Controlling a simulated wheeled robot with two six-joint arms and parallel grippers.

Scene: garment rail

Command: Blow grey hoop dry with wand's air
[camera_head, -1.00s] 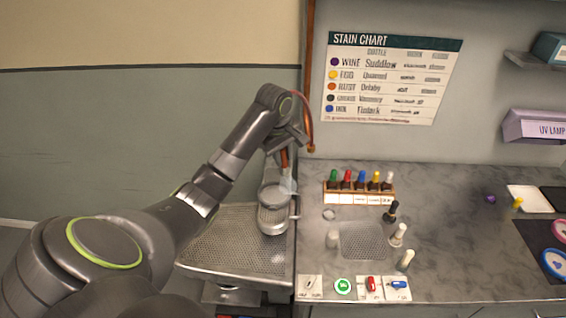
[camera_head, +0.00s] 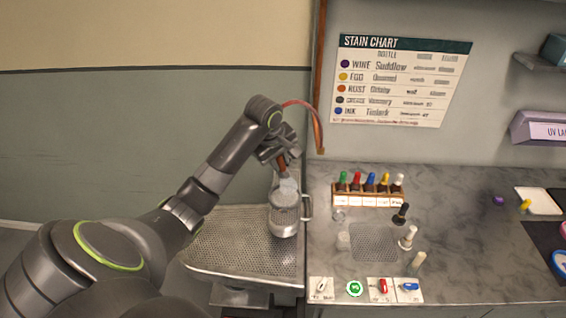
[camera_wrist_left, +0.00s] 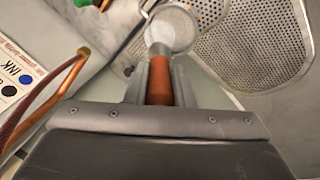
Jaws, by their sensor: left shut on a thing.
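My left gripper (camera_head: 281,162) is shut on the orange-brown handle of the wand (camera_wrist_left: 160,78), which points down. The wand's pale round head (camera_wrist_left: 172,30) covers part of a small rounded perforated metal arm in the wrist view. In the head view that arm (camera_head: 284,222) stands over the perforated board, just below the wand's head. I cannot tell a grey hoop apart from the small arm and the wand's head; it may be hidden there. My right gripper is not in view.
The perforated board (camera_head: 225,245) adjoins a marbled counter (camera_head: 465,225). Capped bottles in a rack (camera_head: 368,197), loose bottles and switches (camera_head: 383,287) stand on the counter. A red hose (camera_head: 300,103) arches to a copper pipe (camera_head: 319,100). The counter's middle right is mostly clear.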

